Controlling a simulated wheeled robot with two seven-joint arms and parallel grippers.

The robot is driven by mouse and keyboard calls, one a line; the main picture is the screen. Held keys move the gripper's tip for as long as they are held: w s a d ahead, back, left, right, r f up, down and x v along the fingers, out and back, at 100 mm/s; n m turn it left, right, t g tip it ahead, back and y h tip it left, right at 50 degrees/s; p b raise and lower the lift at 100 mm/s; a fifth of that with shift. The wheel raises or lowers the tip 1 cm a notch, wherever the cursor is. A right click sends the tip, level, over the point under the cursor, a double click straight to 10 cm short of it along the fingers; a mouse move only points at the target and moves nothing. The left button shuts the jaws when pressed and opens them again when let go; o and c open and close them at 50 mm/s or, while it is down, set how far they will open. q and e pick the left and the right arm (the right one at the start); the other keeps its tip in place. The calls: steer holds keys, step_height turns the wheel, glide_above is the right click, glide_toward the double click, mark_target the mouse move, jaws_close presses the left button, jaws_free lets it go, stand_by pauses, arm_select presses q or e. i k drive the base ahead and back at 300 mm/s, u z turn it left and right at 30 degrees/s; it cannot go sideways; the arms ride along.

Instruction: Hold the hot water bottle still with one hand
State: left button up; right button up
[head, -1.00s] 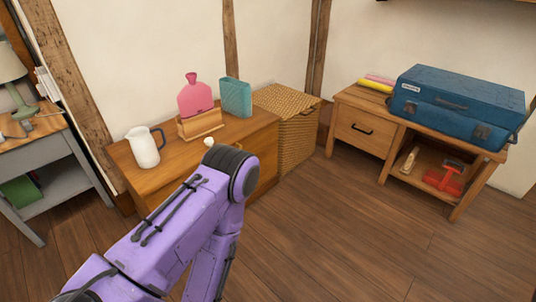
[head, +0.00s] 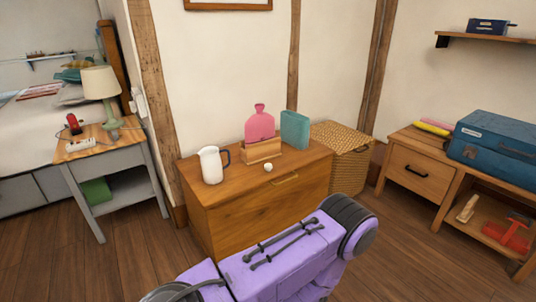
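The pink hot water bottle (head: 260,126) stands upright, neck up, in a wooden holder (head: 262,151) on top of the wooden chest (head: 222,191). A teal, box-like item (head: 295,130) stands just to its right, perhaps a cover; I cannot tell. My purple arm crosses the bottom of the head view, in front of the chest and apart from the bottle. No gripper of mine shows in the view.
A white jug (head: 212,166) with a dark handle and a small white round item (head: 268,167) share the chest top. A wicker hamper (head: 343,150) stands right of it. A grey side table (head: 103,157) with a lamp (head: 101,84) stands left. Bare floor lies in front.

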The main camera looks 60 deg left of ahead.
mark_target(260, 126)
steer(key=u, duration=0.15)
steer(key=i, duration=1.55)
steer(key=u, duration=0.75)
steer(key=i, duration=0.95)
steer(key=u, duration=1.6)
steer(key=i, duration=0.7)
steer(key=u, duration=0.7)
